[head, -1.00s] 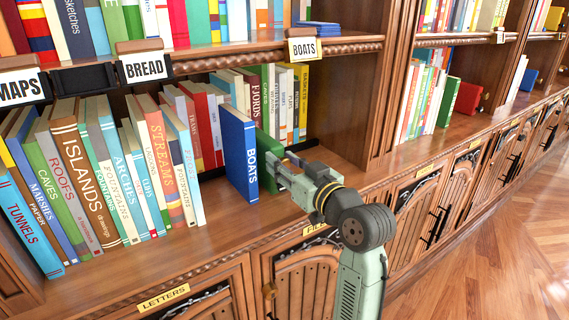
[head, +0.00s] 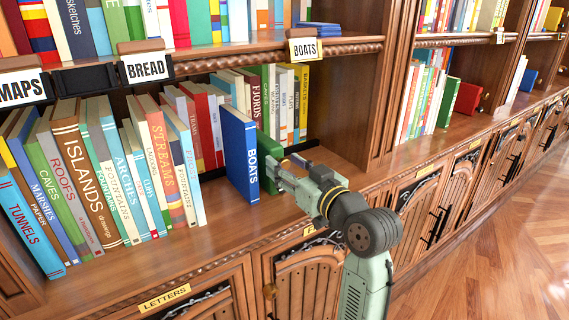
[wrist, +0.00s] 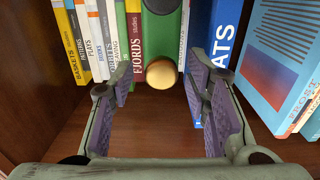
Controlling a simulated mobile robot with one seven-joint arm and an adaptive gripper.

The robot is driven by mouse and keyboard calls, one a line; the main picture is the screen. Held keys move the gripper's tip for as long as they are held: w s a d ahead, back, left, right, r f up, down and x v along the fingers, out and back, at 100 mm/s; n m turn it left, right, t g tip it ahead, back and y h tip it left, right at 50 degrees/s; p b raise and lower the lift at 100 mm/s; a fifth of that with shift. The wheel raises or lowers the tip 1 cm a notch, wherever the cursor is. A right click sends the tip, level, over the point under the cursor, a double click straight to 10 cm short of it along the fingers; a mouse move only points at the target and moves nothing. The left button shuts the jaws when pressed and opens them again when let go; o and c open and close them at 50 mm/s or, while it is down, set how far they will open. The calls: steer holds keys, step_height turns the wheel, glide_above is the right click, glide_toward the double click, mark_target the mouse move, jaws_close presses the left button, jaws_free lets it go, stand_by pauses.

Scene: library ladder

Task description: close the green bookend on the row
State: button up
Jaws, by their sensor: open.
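The green bookend (head: 269,150) stands upright on the shelf, just right of the blue BOATS book (head: 239,155). My gripper partly hides its lower part in the head view. In the wrist view the bookend (wrist: 163,35) fills the top middle, with a round tan knob (wrist: 161,74) on its face towards me. The blue book (wrist: 222,30) is right of it there, with a small gap of shelf between them. My gripper (head: 280,170) is open in front of the bookend. In the wrist view its fingers (wrist: 161,85) lie either side of the knob, apart from it.
A row of leaning books (head: 105,165) fills the shelf to the left. More upright books (head: 287,100) stand behind the bookend. Shelf right of my gripper is free up to a wooden upright (head: 365,90). A BOATS label (head: 304,47) hangs from the shelf above.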

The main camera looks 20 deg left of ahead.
steer(key=v, duration=1.1)
steer(key=shift+a+b, duration=0.2)
steer(key=shift+b, duration=0.55)
steer(key=shift+s+d+b, duration=0.1)
steer(key=shift+b, duration=0.65)
steer(key=p+x, duration=0.2)
steer(key=x, duration=0.8)
steer(key=shift+w, duration=0.3)
steer(key=shift+c, duration=0.4)
jaws_close()
steer(key=shift+a, duration=0.25)
